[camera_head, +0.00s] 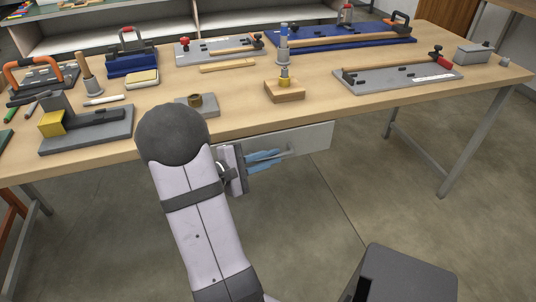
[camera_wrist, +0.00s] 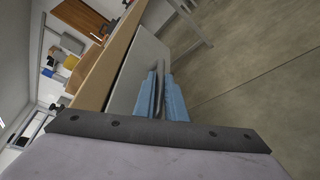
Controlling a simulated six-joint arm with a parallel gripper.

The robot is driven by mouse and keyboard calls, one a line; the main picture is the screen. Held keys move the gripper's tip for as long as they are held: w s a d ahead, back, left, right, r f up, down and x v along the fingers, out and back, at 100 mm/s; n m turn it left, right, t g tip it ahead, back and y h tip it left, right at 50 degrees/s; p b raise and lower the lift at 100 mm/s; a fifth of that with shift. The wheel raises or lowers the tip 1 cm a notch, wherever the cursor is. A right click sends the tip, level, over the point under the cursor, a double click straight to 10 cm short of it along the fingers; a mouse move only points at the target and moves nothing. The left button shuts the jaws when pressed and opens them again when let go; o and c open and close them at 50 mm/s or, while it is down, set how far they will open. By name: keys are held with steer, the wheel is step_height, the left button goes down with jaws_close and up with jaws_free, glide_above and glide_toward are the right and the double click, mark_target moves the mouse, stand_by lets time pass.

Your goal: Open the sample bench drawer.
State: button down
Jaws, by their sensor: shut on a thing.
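The sample bench drawer has a pale grey front (camera_head: 313,138) just under the front edge of the wooden bench. No drawer interior shows, and its front looks close to the bench edge. My gripper (camera_head: 281,153) has blue fingers and is at the drawer front, shut on the drawer's handle. In the wrist view my gripper's fingers (camera_wrist: 164,84) stand on both sides of the thin grey handle, in front of the drawer front (camera_wrist: 138,75). The fingers hide most of the handle. My arm hides the left part of the drawer front in the head view.
The concrete floor (camera_head: 330,205) before the drawer looks clear. A bench leg (camera_head: 470,150) stands right.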

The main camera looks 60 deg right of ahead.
steer(key=s+a, duration=0.5)
steer(key=shift+s+a+b, duration=0.25)
steer(key=shift+b, duration=0.15)
steer(key=c, duration=1.8)
jaws_free()
steer(key=shift+a, duration=0.1)
steer(key=shift+v, duration=3.6)
